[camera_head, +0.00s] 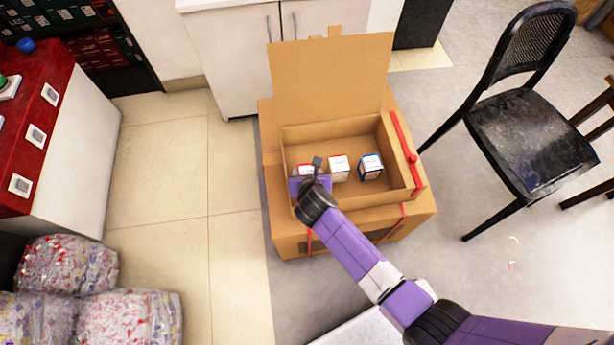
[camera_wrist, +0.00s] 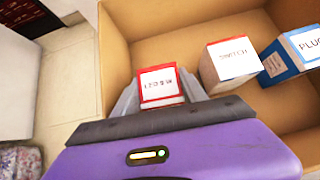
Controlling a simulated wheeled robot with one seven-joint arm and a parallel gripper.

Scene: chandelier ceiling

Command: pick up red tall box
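The red box (camera_head: 305,169) stands at the left inside an open cardboard carton (camera_head: 289,150). In the wrist view the red box (camera_wrist: 162,85) shows a white label on its top and red edges; its height is hidden. My gripper (camera_head: 312,172) reaches down over the carton's near left part. In the wrist view the two grey fingers of my gripper (camera_wrist: 162,90) lie on either side of the red box, close to its sides. Whether they press on it cannot be told. No lift of the box is visible.
Right of the red box stand a white box with red edges (camera_head: 338,168) and a blue-and-white box (camera_head: 370,166), both inside the carton. The carton's back flap (camera_head: 330,75) stands up. A black chair (camera_head: 520,130) is at the right; bare floor lies left.

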